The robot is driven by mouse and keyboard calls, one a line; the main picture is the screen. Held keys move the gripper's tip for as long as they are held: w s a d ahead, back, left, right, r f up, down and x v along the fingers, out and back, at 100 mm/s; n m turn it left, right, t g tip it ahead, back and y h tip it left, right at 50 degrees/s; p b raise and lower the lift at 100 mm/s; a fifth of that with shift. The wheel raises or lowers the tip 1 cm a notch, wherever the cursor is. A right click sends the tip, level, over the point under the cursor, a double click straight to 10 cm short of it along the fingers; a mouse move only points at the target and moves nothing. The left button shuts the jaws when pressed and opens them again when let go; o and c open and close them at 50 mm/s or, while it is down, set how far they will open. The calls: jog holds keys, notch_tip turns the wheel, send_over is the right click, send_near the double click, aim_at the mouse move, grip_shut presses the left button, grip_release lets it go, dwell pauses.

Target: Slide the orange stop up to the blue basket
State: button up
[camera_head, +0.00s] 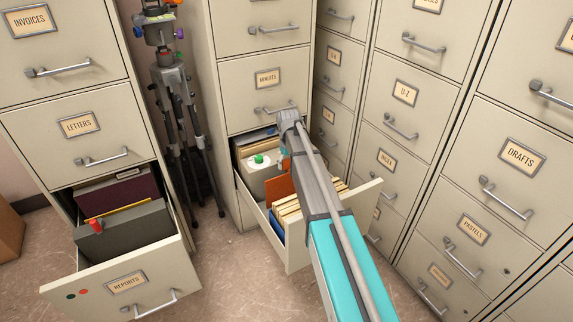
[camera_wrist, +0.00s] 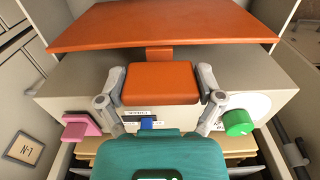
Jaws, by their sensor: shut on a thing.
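The orange stop (camera_head: 279,187) stands in the open drawer at the centre of the head view, largely covered by my arm. In the wrist view its wide orange plate (camera_wrist: 165,27) runs across the top, with an orange grip block (camera_wrist: 160,83) below it. My gripper (camera_wrist: 161,92) is shut on that block, one finger on each side. In the head view the fingertips are hidden behind my arm. A blue piece (camera_head: 277,226) shows low near the drawer's front, beside tan folders; I cannot tell if it is the blue basket.
A grey box (camera_head: 264,181) with a green knob (camera_head: 258,159) sits behind the stop; a pink piece (camera_wrist: 80,127) shows on it. Tan folders (camera_head: 292,214) fill the drawer's front. The REPORTS drawer (camera_head: 125,284) stands open at left. A tripod (camera_head: 178,110) stands between the cabinets.

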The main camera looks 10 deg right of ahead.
jog(key=s+d, duration=0.1)
jog(key=s, duration=0.5)
jog(key=shift+s+d, duration=0.25)
jog(key=shift+d, duration=0.15)
jog(key=o, duration=1.1)
jog(key=shift+c, duration=0.2)
jog(key=shift+w+d+r, duration=0.1)
jog(key=shift+w, duration=0.05)
